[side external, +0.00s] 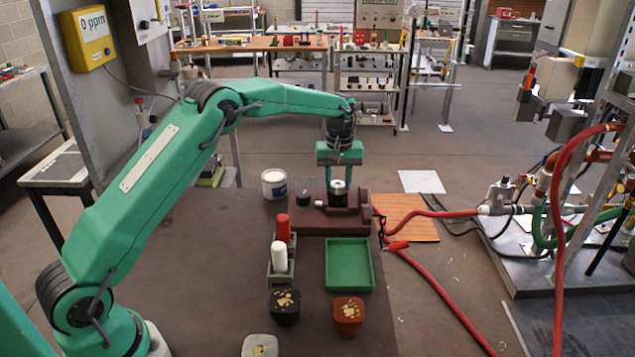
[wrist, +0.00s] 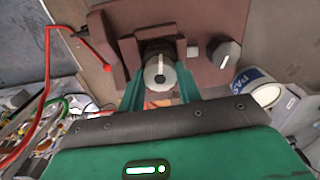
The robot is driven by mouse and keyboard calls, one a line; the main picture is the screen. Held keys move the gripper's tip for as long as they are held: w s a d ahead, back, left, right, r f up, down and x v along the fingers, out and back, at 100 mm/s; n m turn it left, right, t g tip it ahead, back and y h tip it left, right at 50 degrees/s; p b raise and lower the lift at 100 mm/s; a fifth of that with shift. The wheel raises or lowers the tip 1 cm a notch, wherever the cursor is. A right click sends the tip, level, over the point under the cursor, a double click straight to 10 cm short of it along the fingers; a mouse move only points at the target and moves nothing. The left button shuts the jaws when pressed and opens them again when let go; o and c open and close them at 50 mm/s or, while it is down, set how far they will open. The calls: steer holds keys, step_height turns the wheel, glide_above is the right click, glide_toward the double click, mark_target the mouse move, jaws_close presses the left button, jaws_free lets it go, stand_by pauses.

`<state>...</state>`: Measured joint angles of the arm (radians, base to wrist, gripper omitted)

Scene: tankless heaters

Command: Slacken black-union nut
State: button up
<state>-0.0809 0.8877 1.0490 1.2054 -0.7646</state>
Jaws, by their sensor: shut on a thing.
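The black-union nut (side external: 338,198) sits in a brown vise-like fixture (side external: 315,225) on the bench. It shows a black body and a pale round end face. In the wrist view the nut (wrist: 159,74) lies between the two green fingers of my gripper (wrist: 159,90), with the brown fixture (wrist: 200,22) behind it. My gripper (side external: 339,180) points down over the nut from above and is shut on it. The fingers hide parts of the nut's sides.
A black knob (side external: 303,199) sits left of the nut. A white can (side external: 274,184) stands behind left. A red hose (side external: 440,213) runs right.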

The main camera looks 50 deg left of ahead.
mark_target(338, 184)
steer(key=shift+r, duration=0.1)
steer(key=o, duration=1)
steer(key=shift+r, duration=0.1)
step_height(338, 184, up, 7)
steer(key=shift+r, duration=0.3)
